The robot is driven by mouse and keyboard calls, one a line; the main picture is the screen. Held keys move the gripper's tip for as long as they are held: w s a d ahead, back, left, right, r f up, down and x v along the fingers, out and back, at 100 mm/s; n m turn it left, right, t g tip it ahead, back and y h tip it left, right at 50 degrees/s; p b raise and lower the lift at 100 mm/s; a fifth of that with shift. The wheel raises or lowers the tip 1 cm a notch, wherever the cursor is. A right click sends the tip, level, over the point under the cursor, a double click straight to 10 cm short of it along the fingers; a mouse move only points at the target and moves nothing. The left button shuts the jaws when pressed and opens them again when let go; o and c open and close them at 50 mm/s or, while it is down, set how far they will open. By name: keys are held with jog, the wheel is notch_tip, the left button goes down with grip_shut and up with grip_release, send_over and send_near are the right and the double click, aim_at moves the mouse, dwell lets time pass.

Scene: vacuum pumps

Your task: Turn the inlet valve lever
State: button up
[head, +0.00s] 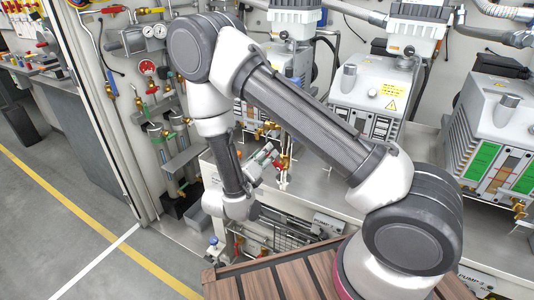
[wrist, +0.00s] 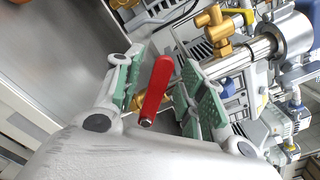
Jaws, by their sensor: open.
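The red valve lever (wrist: 156,88) shows in the wrist view, standing between the two green-padded fingers of my gripper (wrist: 163,62). The fingers are open, with a visible gap on each side of the lever. A little brass of the valve shows behind the lever; the rest of its body is hidden.
A brass fitting (wrist: 214,32) on a metal pipe is close to the right finger in the wrist view. Pumps (head: 370,92) stand on the bench to the right. Gauges and valves line the wall panel at left. The grey floor (head: 60,215) at left is clear.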

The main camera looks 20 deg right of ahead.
jog(key=shift+x, duration=0.85)
grip_shut()
jog(key=shift+f, duration=0.1)
jog(key=n, duration=0.1)
jog(key=f+n, duration=0.1)
jog(key=shift+w+a+f+n, duration=0.1)
jog(key=shift+w+a+n, duration=0.25)
jog(key=shift+n, duration=0.05)
jog(key=shift+w+a+f+n, duration=0.1)
jog(key=shift+f+n, duration=0.5)
jog(key=shift+n, duration=0.45)
jog(key=shift+w+a+f+n, duration=0.15)
jog(key=shift+f+n, duration=0.4)
jog(key=shift+n, duration=0.55)
jog(key=shift+w+a+f+n, duration=0.1)
jog(key=shift+f+n, duration=0.5)
jog(key=shift+n, duration=0.45)
